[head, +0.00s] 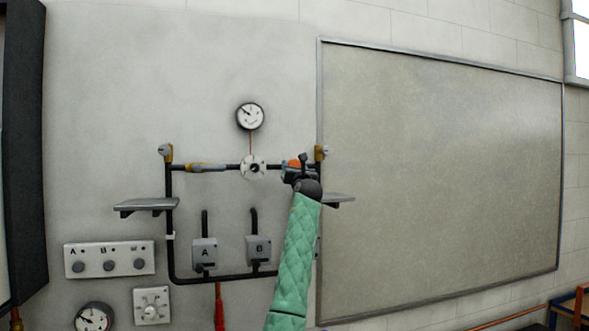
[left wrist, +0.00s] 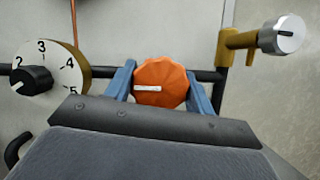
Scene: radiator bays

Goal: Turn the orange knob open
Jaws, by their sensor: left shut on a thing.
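The orange knob (left wrist: 160,82) is a ribbed round knob on the dark horizontal pipe, with a white mark lying level and running towards its left side. In the head view a bit of the orange knob (head: 293,163) shows above my left gripper (head: 296,172). In the left wrist view the two blue fingers of my left gripper (left wrist: 161,88) stand on either side of the knob and are shut on it. The knob's lower edge is close to the gripper's dark front. My right gripper is not in view.
A white numbered dial (left wrist: 45,72) with a black knob sits left of the orange knob. A silver-capped brass valve (left wrist: 283,36) is to its right. A gauge (head: 250,116) hangs above. Grey shelves (head: 148,205) stick out at both sides. Boxes A (head: 204,252) and B (head: 258,249) sit below.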

